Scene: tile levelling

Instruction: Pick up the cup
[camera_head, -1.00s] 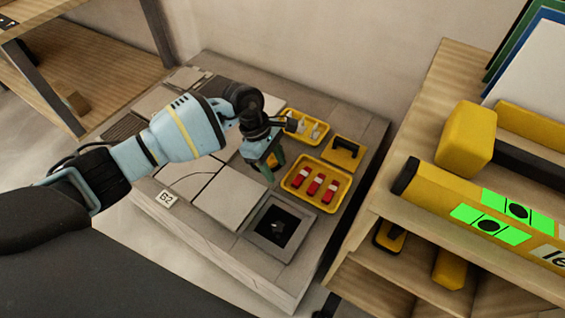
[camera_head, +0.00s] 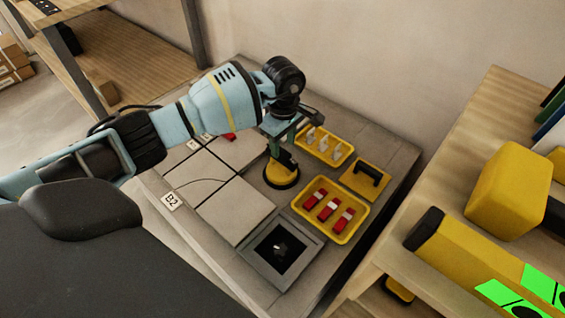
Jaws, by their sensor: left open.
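The cup (camera_head: 282,176) looks like a yellow suction cup with a dark round base and a dark upper part. It stands on the grey platform (camera_head: 355,228), left of the tray with red pieces. My left gripper (camera_head: 281,148) points down directly over the cup, with its jaws open and its fingertips close to the cup's upper part. I cannot tell whether they touch it. The gripper hides part of the cup's top. My right gripper is not in view.
Yellow trays hold grey pieces (camera_head: 323,145) and red pieces (camera_head: 330,208). A yellow float with a black handle (camera_head: 366,178) lies beside them. A grey frame with a dark centre (camera_head: 280,250) is in front. Pale tiles (camera_head: 236,210) lie left. A wooden shelf (camera_head: 470,160) stands right.

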